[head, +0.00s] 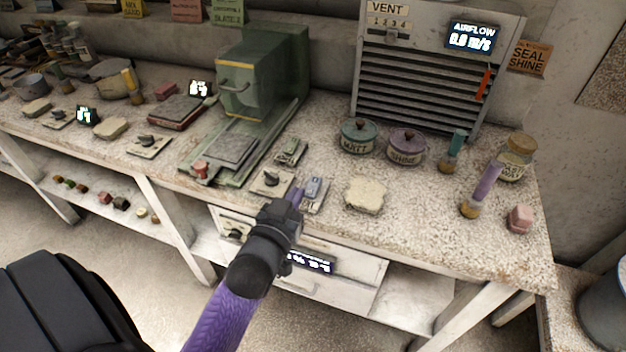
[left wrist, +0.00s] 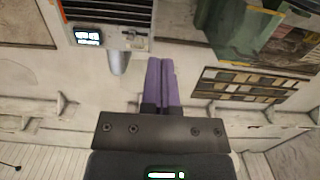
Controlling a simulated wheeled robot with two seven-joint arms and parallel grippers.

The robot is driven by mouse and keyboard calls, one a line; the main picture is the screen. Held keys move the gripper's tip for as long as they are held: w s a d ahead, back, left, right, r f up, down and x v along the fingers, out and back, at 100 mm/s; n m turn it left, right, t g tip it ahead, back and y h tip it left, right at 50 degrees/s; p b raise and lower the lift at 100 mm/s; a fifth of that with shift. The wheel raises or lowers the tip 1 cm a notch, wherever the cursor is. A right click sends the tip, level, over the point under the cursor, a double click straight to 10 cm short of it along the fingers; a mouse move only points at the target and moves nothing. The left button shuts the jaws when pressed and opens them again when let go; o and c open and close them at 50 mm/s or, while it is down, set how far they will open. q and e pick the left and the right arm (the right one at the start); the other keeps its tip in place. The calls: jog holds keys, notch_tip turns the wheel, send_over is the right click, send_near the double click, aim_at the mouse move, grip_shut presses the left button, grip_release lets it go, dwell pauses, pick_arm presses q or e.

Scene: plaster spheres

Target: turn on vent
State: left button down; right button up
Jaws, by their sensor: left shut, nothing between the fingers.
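The vent (head: 420,75) is a grey louvered panel standing at the back right of the bench. Its label plate (head: 388,15) reads VENT, with a small 1 2 3 4 switch strip under it. Its airflow display (head: 473,37) reads 0.0 m/s, and an orange strip (head: 484,83) hangs over the slats. In the left wrist view the vent (left wrist: 105,14) appears upside down at the top, with its display (left wrist: 87,37) lit. My left gripper (head: 299,192), with purple fingers, is shut and empty over the bench's front edge, well short of the vent. The closed fingers (left wrist: 161,82) show in the left wrist view.
A teal-lidded jar (head: 358,137) and a purple-lidded jar (head: 406,147) stand before the vent. A pale slab (head: 365,194) and small switch plates lie near my gripper. A green box machine (head: 255,80) stands left; brushes and a glass jar (head: 515,158) stand right.

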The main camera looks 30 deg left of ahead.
pick_arm(q)
jog(key=b, duration=0.2)
send_over(313, 188)
jog(key=s, duration=0.1)
jog(key=shift+s+f, duration=0.15)
jog(key=shift+f, duration=0.3)
jog(key=shift+w+f+b, duration=0.3)
jog(key=shift+f+b, duration=0.2)
jog(key=shift+f, duration=0.15)
jog(key=shift+w+f+b, duration=0.25)
jog(key=shift+f+b, duration=0.25)
jog(key=shift+f, duration=0.1)
jog(key=shift+w+a+f+b, duration=0.1)
jog(key=shift+f+b, duration=0.2)
jog(key=shift+f, duration=0.3)
pick_arm(e)
jog(key=shift+g, duration=0.4)
jog(key=s+f, duration=0.1)
jog(key=d+f, duration=0.1)
jog(key=f, duration=0.1)
jog(key=s+d+f, duration=0.1)
jog(key=shift+s+d+f, duration=0.25)
jog(key=shift+s+f, duration=0.1)
